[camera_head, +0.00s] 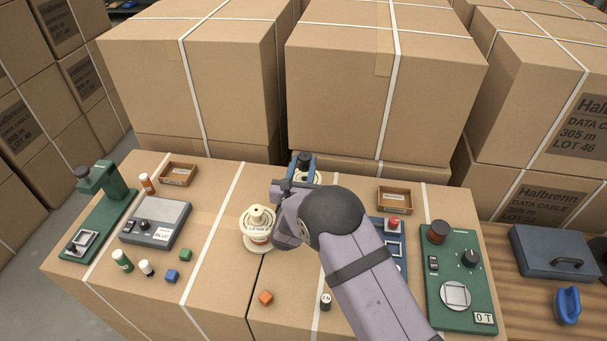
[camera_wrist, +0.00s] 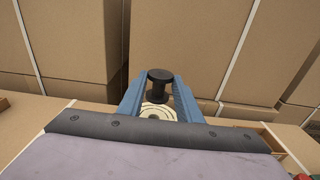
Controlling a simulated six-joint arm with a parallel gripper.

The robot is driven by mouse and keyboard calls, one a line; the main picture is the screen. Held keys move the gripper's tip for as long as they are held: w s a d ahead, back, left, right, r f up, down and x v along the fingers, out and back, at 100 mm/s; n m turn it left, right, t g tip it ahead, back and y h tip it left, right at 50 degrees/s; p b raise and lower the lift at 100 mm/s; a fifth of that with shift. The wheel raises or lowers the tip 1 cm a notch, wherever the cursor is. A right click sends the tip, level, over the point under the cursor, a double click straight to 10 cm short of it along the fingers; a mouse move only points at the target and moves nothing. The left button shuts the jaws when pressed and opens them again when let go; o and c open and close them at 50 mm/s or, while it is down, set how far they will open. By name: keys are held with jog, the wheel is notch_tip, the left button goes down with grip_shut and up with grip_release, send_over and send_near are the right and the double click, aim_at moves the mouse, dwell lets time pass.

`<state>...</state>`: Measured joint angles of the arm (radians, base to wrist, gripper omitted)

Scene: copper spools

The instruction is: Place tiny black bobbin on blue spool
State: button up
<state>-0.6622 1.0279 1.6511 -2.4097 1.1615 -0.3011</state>
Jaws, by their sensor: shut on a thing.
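My gripper (camera_head: 303,166) is shut on a tiny black bobbin (camera_head: 305,157), which has wide flanges and a narrow core. The bobbin (camera_wrist: 160,84) stands roughly upright between the blue fingers in the wrist view. Below it in that view lies a round cream spool top (camera_wrist: 158,109) with dark rings, partly hidden by my gripper. In the head view a cream rim (camera_head: 319,178) shows behind my gripper. The spool's body is hidden, so I cannot tell its colour. I cannot tell whether bobbin and spool touch.
A cream spool (camera_head: 258,241) stands left of my gripper. A grey device (camera_head: 158,218), a green press (camera_head: 105,185) and small bottles and cubes are at left. A brown tray (camera_head: 394,201) and a green panel (camera_head: 460,285) are at right. Tall cartons (camera_head: 380,80) stand close behind.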

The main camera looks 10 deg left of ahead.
jog(key=shift+f+p, duration=0.5)
jog(key=shift+f, duration=1.8)
jog(key=shift+f, duration=0.1)
jog(key=o, duration=1)
jog(key=shift+s, duration=0.4)
jog(key=s+b, duration=0.1)
jog(key=s, duration=0.2)
jog(key=s+b, duration=0.1)
jog(key=s, duration=0.7)
jog(key=shift+s+r+b, duration=0.1)
jog(key=shift+r+b, duration=0.3)
